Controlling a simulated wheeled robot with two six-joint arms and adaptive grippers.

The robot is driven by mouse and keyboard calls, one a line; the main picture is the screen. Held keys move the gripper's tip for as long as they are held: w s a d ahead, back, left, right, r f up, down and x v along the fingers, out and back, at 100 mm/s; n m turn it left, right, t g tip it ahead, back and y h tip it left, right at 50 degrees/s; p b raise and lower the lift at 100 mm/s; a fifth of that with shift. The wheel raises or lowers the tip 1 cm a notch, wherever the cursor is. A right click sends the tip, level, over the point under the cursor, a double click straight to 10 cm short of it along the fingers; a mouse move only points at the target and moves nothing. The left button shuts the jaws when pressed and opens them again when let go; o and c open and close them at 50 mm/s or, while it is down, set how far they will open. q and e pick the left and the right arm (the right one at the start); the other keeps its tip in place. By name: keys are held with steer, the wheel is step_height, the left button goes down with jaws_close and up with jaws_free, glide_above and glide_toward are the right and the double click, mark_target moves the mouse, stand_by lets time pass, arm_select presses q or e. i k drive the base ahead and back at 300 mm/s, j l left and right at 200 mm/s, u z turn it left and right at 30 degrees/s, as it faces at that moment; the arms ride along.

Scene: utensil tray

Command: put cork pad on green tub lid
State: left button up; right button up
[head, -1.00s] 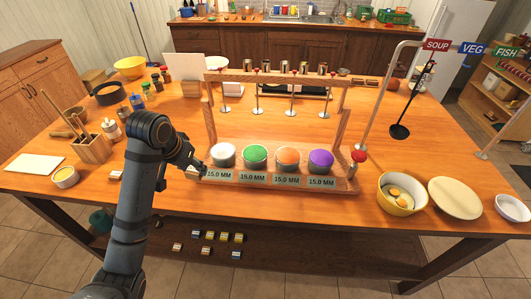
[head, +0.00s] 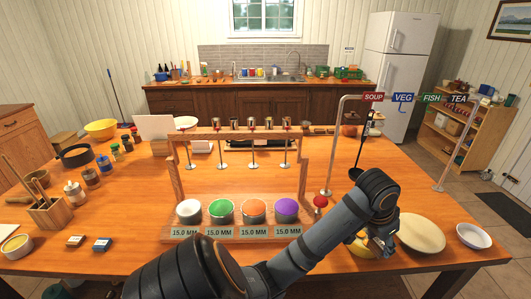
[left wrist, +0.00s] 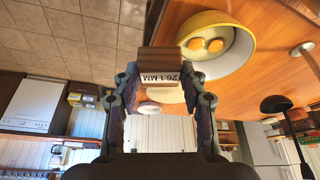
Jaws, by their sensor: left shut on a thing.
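The green tub lid (head: 221,208) sits on a tub in the front row of the wooden rack, between a white lid (head: 188,208) and an orange lid (head: 254,207). My left gripper (head: 380,248) is right of the rack, over the front right of the table, beside the yellow bowl (head: 358,245). In the left wrist view my left gripper (left wrist: 160,82) is shut on a brown, cork-coloured pad (left wrist: 160,60) with a white "26.1 MM" label. The pad is hard to make out in the head view. My right gripper is not in view.
The wooden rack (head: 170,160) has an upper bar with hanging plungers. A purple lid (head: 287,207) and a red knob (head: 320,201) are at its right. A sign rail (head: 328,150) with a ladle (head: 358,170) stands behind my gripper. A cream plate (head: 422,234) lies right.

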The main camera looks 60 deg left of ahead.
mark_target(221, 207)
steer(key=k+j, duration=0.5)
steer(key=j, duration=0.2)
steer(key=k+j, duration=0.55)
steer(key=j, duration=0.1)
